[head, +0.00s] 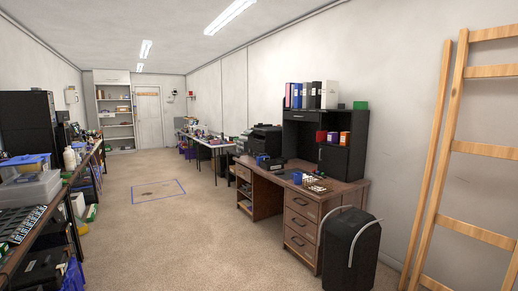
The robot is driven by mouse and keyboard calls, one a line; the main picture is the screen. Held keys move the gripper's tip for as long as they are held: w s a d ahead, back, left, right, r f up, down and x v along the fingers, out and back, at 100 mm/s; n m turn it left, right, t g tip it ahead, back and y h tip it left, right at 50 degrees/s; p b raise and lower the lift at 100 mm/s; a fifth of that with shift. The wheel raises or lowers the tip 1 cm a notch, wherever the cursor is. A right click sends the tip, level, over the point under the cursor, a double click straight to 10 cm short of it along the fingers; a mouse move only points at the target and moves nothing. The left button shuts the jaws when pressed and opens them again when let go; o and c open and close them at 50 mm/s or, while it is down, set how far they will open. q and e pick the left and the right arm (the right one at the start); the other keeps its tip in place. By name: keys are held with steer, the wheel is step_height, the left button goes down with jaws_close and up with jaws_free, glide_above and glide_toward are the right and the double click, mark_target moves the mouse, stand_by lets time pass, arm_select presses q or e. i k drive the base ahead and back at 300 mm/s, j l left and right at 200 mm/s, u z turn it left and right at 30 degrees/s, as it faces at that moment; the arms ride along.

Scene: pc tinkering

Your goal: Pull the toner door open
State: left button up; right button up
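A black printer (264,140) stands at the far left end of the brown wooden desk, on the right side of the room. It is small and dark at this distance, so I cannot make out its toner door or whether that door is open or shut. Neither of my grippers shows in the head view.
The wooden desk (330,203) has drawers and a black hutch (302,140) with binders. A black bin-like case (350,250) stands in front of its near end. A wooden ladder (458,170) leans at right. A cluttered bench lines the left. The middle floor (170,235) is clear.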

mark_target(260, 146)
steer(key=i+u, duration=0.3)
steer(key=i, duration=1.7)
steer(key=i+j, duration=0.1)
steer(key=i, duration=3.1)
steer(key=i+j+z, duration=0.1)
steer(key=i+z, duration=0.25)
steer(key=i, duration=0.2)
steer(key=i+j+z, duration=0.75)
steer(key=i, duration=0.25)
